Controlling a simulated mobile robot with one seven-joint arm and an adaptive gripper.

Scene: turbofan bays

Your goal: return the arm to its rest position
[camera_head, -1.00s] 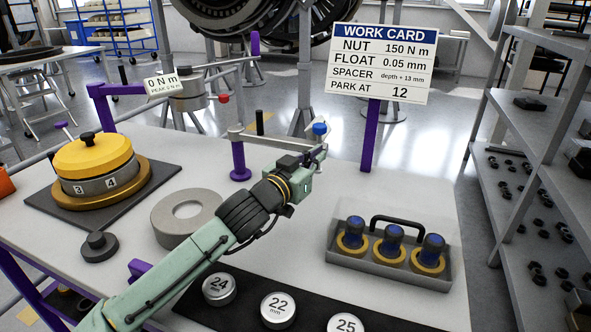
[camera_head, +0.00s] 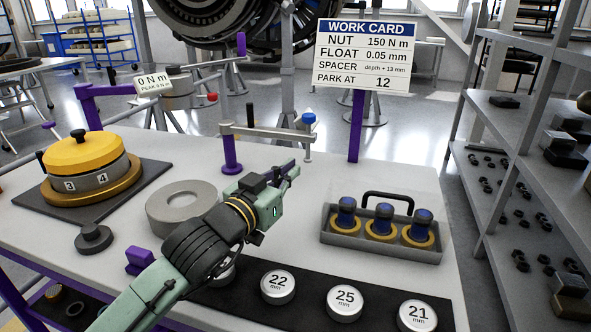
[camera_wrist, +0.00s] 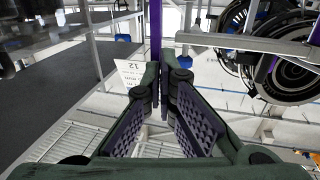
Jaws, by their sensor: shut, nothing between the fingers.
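My gripper (camera_head: 291,171) is in the middle of the head view, above the white table and pointing up and away. In the wrist view its two fingers (camera_wrist: 162,92) are together at the tips with nothing between them. My green arm reaches in from the lower left and hides one of the silver discs in part. The gripper is apart from the purple post (camera_head: 230,150) and its grey bar with the blue knob (camera_head: 308,118). The work card (camera_head: 365,57) stands behind the table and reads "PARK AT 12".
A grey tray (camera_head: 378,247) with several blue-topped parts sits to the right. Silver discs (camera_head: 344,303) lie on the black mat in front. A grey ring (camera_head: 165,222) and a yellow-topped cylinder (camera_head: 84,152) stand left. Shelves (camera_head: 545,150) are at the right edge.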

